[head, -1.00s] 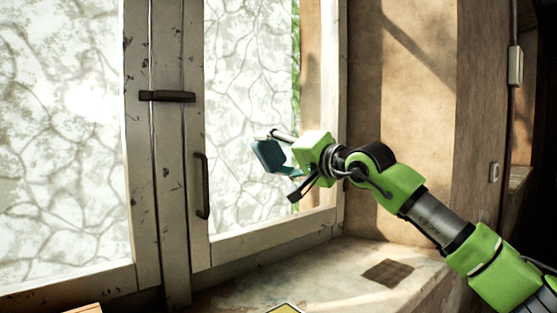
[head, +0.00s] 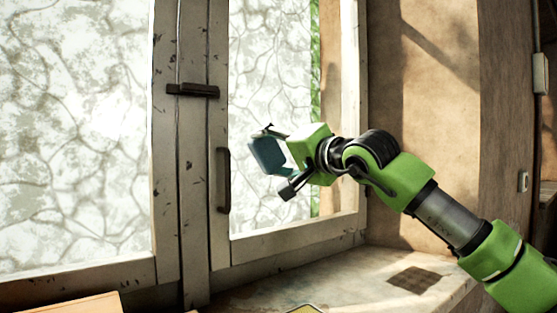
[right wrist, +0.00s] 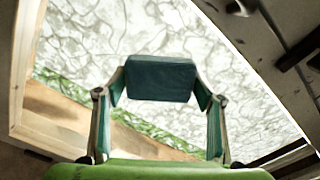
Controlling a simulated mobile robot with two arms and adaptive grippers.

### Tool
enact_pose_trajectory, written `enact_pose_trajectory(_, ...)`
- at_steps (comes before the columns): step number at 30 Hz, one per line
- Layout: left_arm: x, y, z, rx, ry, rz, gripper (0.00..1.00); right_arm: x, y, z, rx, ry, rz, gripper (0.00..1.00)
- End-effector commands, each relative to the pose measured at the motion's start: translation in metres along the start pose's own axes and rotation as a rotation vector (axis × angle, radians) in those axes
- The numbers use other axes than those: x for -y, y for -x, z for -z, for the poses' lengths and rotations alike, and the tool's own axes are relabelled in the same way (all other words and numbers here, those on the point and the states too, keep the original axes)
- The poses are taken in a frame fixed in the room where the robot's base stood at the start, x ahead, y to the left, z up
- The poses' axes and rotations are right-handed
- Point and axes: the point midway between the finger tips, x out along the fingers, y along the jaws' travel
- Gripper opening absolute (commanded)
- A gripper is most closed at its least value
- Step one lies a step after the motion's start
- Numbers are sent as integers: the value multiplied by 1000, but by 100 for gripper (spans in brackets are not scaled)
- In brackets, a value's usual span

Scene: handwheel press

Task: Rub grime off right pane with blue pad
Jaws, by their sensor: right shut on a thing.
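The blue pad (head: 267,157) is a dark teal-blue block in front of the lower half of the right pane (head: 270,90). My right gripper (head: 277,158) is shut on it; the right wrist view shows the pad (right wrist: 161,78) between both fingers. I cannot tell whether the pad touches the glass. A grey-white veined grime film covers most of the right pane. A strip along its right edge is free of that film and shows green and brown. My left gripper is not in view.
A dark handle (head: 223,180) stands on the window frame just left of the pad, with a dark latch (head: 193,91) higher up. The left pane (head: 75,140) is grimy too. The sill (head: 350,268) below has a dark square patch (head: 415,279). A wall stands at the right.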

Motion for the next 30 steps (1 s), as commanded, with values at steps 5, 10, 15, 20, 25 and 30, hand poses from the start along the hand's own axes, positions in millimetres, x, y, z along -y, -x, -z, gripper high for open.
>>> enact_pose_trajectory(5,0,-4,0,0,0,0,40,3,0,-6,3,1,1,45)
enact_pose_trajectory(10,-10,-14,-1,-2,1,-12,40,9,0,-17,2,3,3,45)
enact_pose_trajectory(15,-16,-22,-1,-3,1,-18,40,18,0,-29,2,2,3,45)
enact_pose_trajectory(20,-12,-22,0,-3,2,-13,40,20,0,-30,0,0,1,45)
enact_pose_trajectory(25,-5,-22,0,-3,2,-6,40,20,0,-30,1,0,1,45)
enact_pose_trajectory(30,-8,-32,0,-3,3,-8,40,18,11,-31,0,1,1,45)
